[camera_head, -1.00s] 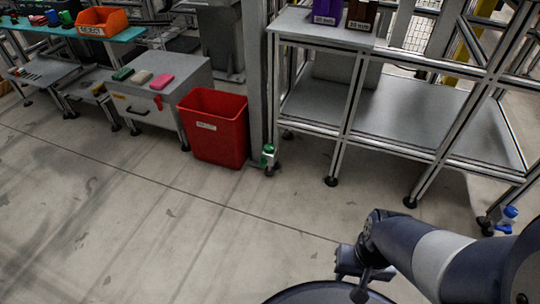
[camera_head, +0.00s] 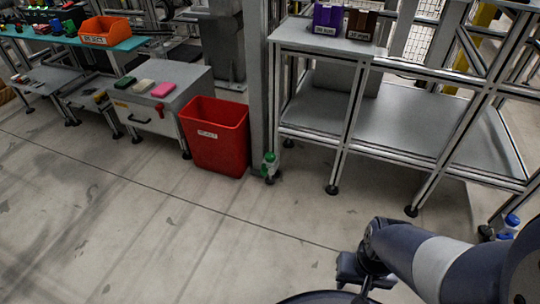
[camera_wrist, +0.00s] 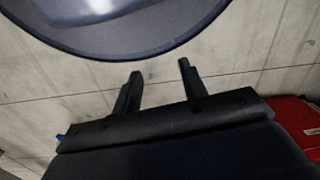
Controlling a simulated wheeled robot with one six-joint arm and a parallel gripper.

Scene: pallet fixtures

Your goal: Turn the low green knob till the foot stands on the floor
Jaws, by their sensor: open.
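The low green knob (camera_head: 269,158) sits near the floor at the bottom of a grey upright post, just right of the red bin. Its dark foot (camera_head: 269,179) is below it; whether the foot touches the floor cannot be told at this size. My gripper (camera_wrist: 158,75) shows in the wrist view with its two dark fingers apart and nothing between them. In the head view my arm reaches in from the lower right, well to the right of and nearer than the knob. The knob does not show in the wrist view.
A red bin (camera_head: 215,135) stands left of the knob, close to it. A grey shelf frame (camera_head: 400,122) stands to the right on dark feet. A blue knob (camera_head: 511,221) is low at the far right. The concrete floor (camera_head: 130,220) in front is clear.

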